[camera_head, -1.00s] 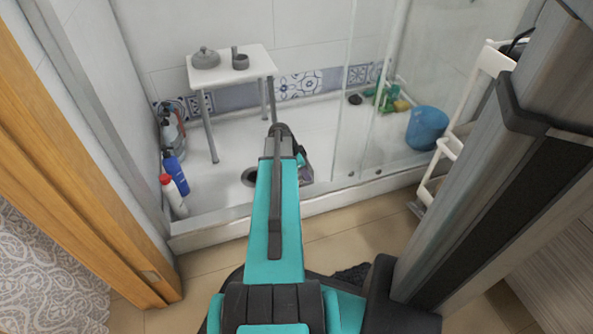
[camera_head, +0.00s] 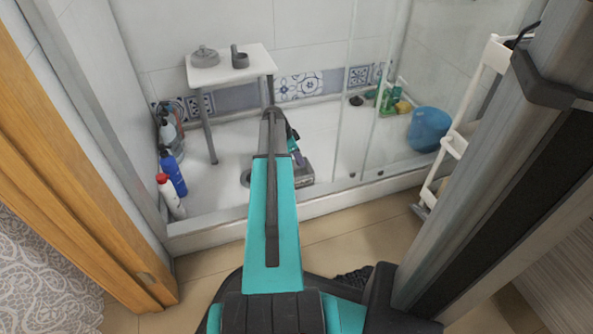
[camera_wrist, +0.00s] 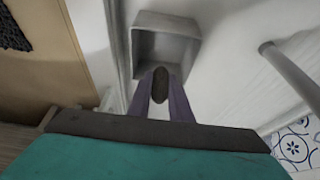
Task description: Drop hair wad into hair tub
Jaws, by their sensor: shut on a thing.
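The hair wad (camera_wrist: 160,85) is a small dark brown oval held between my gripper's (camera_wrist: 162,98) two purple-grey fingertips in the wrist view. The hair tub (camera_wrist: 140,45) is a grey, square-rimmed, open box just beyond the fingertips in that view. The wad overlaps the tub's near part in the picture; its height over the tub is unclear. In the head view, the tub (camera_head: 306,174) sits on the shower floor, partly hidden by my arm. My gripper (camera_head: 296,157) shows small at its edge, and the wad is hidden there.
A white stool (camera_head: 230,67) with grey containers stands at the back. Several bottles (camera_head: 171,172) line the left side. A blue bucket (camera_head: 429,129) and green bottles (camera_head: 386,97) are at right, near a white rack (camera_head: 457,145). A glass panel and raised shower edge border the floor.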

